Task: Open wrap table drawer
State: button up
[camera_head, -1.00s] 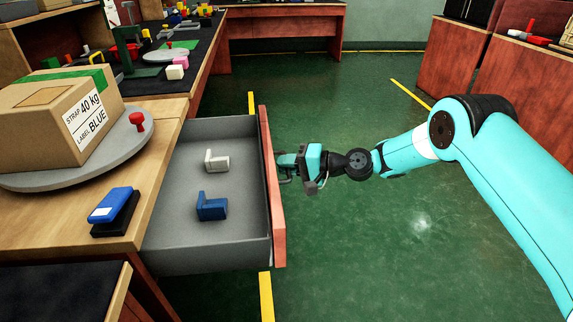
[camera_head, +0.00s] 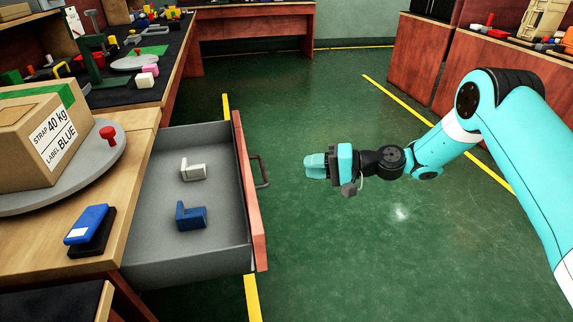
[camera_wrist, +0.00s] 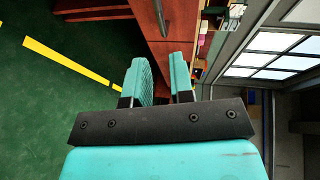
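The wrap table drawer (camera_head: 165,240) stands pulled out from the wooden wrap table (camera_head: 130,150). Its grey tray is exposed, and its reddish front panel (camera_head: 250,200) faces right. A dark bar handle (camera_head: 263,172) is on that panel; a bar that looks like it shows at the top of the wrist view (camera_wrist: 162,14). A white angled piece (camera_head: 192,170) and a blue angled piece (camera_head: 190,215) lie in the tray. My gripper (camera_head: 308,165) is right of the handle, apart from it, with clear floor between. In the wrist view its teal fingers (camera_wrist: 161,75) are apart and empty.
A cardboard box (camera_head: 40,140) sits on a grey turntable (camera_head: 105,165) on the table. A blue-and-black device (camera_head: 90,228) lies near the table edge. Green floor (camera_head: 330,260) is open right of the drawer. Reddish cabinets (camera_head: 470,75) stand at the far right.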

aim_at(263, 168)
jog(key=shift+v, duration=2.2)
jog(key=b+x, duration=0.2)
jog(key=x, duration=1.5)
jog(key=shift+a, duration=0.25)
jog(key=shift+f, duration=0.1)
